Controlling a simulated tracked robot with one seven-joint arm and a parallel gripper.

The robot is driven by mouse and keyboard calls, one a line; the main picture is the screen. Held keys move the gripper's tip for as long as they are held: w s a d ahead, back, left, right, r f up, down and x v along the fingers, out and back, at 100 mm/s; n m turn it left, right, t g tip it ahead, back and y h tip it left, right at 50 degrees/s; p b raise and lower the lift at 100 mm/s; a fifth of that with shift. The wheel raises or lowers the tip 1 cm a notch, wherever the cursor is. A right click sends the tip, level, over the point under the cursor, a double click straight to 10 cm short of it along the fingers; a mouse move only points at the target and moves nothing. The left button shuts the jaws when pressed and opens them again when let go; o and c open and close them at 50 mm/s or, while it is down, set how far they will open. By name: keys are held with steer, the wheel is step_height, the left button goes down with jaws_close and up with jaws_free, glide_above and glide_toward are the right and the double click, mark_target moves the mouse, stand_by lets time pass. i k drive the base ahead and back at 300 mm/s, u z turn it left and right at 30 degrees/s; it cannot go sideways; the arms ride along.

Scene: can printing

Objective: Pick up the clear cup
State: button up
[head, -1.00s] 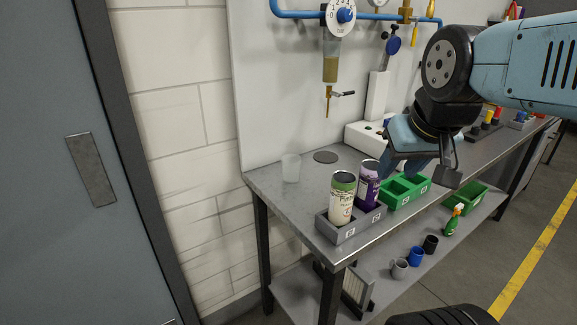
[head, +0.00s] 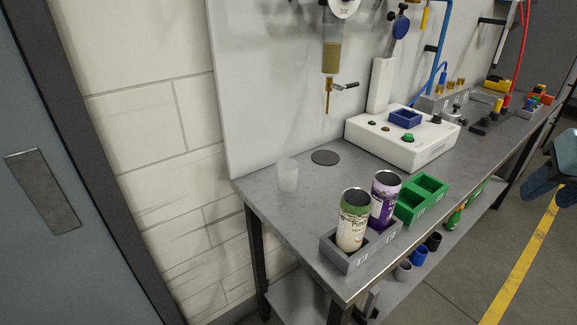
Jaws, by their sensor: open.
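The clear cup (head: 288,175) stands upright on the grey workbench near its left end, close to the back panel. It looks empty. My gripper (head: 566,180) shows only in part at the right edge of the head view, over the floor beyond the bench's front edge. It is far to the right of the cup and nothing is seen in it. Its fingers are cut off by the frame edge.
A grey holder (head: 345,263) with a green-topped can (head: 352,222) and a purple can (head: 384,198) stands right of the cup. A green tray (head: 408,208) and a white control box (head: 400,150) are further right. A dispenser nozzle (head: 328,100) hangs above a dark disc (head: 325,158).

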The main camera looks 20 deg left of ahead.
mark_target(287, 168)
steer(key=z, duration=0.65)
steer(key=i, duration=0.3)
steer(key=z, duration=0.1)
steer(key=k, duration=1.45)
steer(key=u, duration=1.4)
steer(key=i, duration=1)
